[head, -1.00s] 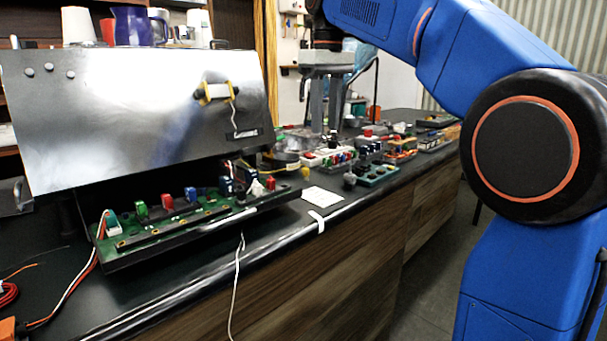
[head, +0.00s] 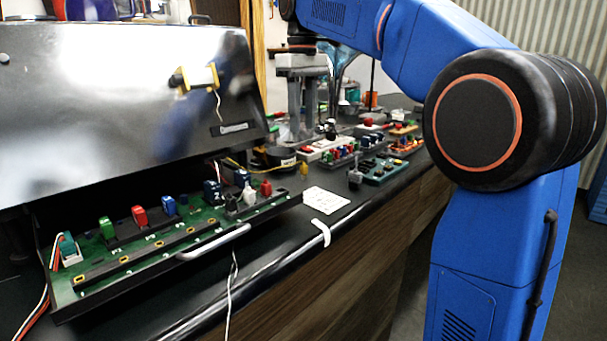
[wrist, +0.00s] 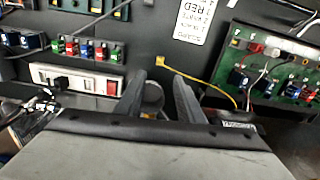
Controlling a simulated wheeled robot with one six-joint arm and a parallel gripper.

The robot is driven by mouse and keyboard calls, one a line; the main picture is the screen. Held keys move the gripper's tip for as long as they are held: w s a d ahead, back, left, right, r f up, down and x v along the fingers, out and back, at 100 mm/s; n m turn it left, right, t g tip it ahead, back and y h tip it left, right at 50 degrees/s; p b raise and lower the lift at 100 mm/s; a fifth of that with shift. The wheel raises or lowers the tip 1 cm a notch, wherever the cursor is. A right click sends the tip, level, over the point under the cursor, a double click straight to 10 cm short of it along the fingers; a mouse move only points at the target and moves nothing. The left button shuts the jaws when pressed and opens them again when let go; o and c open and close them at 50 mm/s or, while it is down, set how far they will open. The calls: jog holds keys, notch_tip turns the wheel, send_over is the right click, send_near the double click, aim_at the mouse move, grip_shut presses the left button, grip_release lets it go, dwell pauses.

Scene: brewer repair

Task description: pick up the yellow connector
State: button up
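The yellow connector (head: 304,168) stands on the dark counter just past the right end of the green circuit board, at the end of a yellow wire. In the wrist view the small yellow connector (wrist: 160,61) lies a little beyond the fingertips, between their lines, with its wire running right. In the head view my gripper (head: 303,132) points down over the counter behind the connector. Its height above the counter is hard to judge.
The green circuit board (head: 150,240) with coloured connectors lies under a raised steel panel (head: 110,100). A white power strip (wrist: 85,79) and several connector blocks (wrist: 90,48) are left of my fingers. A white printed card (head: 326,200) lies near the counter's front edge.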

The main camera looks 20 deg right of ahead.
aim_at(304, 172)
notch_tip(304, 172, down, 11)
jog(key=shift+r, duration=0.1)
grip_shut()
dwell(0.5)
